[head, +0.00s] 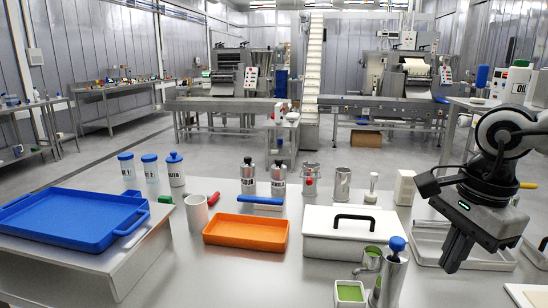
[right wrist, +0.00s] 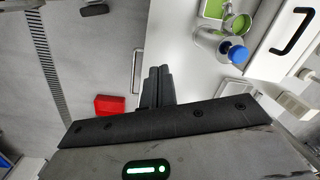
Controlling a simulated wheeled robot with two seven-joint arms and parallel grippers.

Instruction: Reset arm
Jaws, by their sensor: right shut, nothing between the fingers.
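My right gripper (head: 456,252) shows at the right of the head view, hanging over the right part of the steel table (head: 240,270). Its fingers are shut with nothing between them. In the right wrist view the shut fingers (right wrist: 158,88) point out over the table edge, apart from any object. My left gripper is in neither view.
A blue tray (head: 70,218) stands at the left, an orange tray (head: 247,233) in the middle. A white lidded box (head: 350,235), a blue-capped bottle (head: 388,275) and a green-filled container (head: 350,292) stand left of my right gripper. A red object (right wrist: 110,104) lies below the table edge.

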